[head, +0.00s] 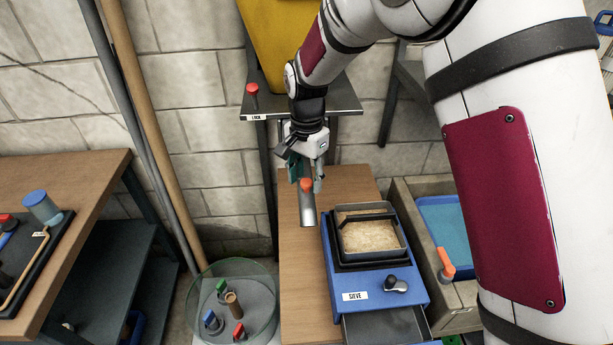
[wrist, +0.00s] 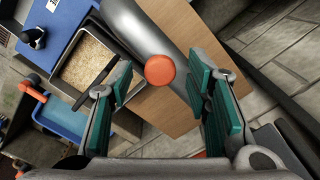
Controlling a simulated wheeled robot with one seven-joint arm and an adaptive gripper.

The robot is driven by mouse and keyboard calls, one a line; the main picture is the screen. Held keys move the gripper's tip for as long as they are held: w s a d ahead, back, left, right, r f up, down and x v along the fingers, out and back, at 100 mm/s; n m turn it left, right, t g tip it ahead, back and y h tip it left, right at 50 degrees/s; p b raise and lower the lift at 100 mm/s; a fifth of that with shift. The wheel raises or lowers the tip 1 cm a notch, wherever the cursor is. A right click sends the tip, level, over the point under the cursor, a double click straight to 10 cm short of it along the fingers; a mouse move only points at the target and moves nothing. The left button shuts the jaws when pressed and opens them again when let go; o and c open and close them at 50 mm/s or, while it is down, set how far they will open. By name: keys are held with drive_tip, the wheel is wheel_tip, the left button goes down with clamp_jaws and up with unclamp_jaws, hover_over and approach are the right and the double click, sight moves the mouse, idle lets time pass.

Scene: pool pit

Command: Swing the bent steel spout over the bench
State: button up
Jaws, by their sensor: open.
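The bent steel spout (head: 307,211) comes down from behind my gripper, its lower end seen against the wooden bench (head: 298,268). An orange round knob (head: 306,185) sits on the spout. My gripper (head: 306,177) is open at the knob, pointing down. In the wrist view the knob (wrist: 160,70) lies between the two teal-padded fingers (wrist: 160,82), with gaps on both sides. The grey spout (wrist: 150,28) runs behind it, over the bench (wrist: 183,22). My gripper hides the spout's upper part in the head view.
A blue sieve box (head: 405,278) with a sand-filled tray (head: 371,236) stands on the bench, right of the spout. A shelf (head: 345,103) with a red knob (head: 252,89) and a yellow hopper (head: 283,45) is behind. A glass-walled round tub (head: 262,320) stands at lower left.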

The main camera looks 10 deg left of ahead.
wheel_tip(320, 180, up, 12)
idle(0.5)
drive_tip(key=s+d+r+n+t, duration=0.1)
drive_tip(key=s+d+r+n, duration=0.1)
drive_tip(key=s+d+r, duration=0.5)
drive_tip(key=s+d+r+n+t, duration=0.1)
drive_tip(key=s+d+r, duration=0.25)
drive_tip(key=d, duration=0.45)
drive_tip(key=s+d+n+t, duration=0.3)
drive_tip(key=s+d, duration=0.7)
drive_tip(key=s, duration=0.6)
drive_tip(key=shift+d+n+t, duration=0.2)
drive_tip(key=shift+n+t, duration=0.1)
drive_tip(key=shift+n, duration=0.1)
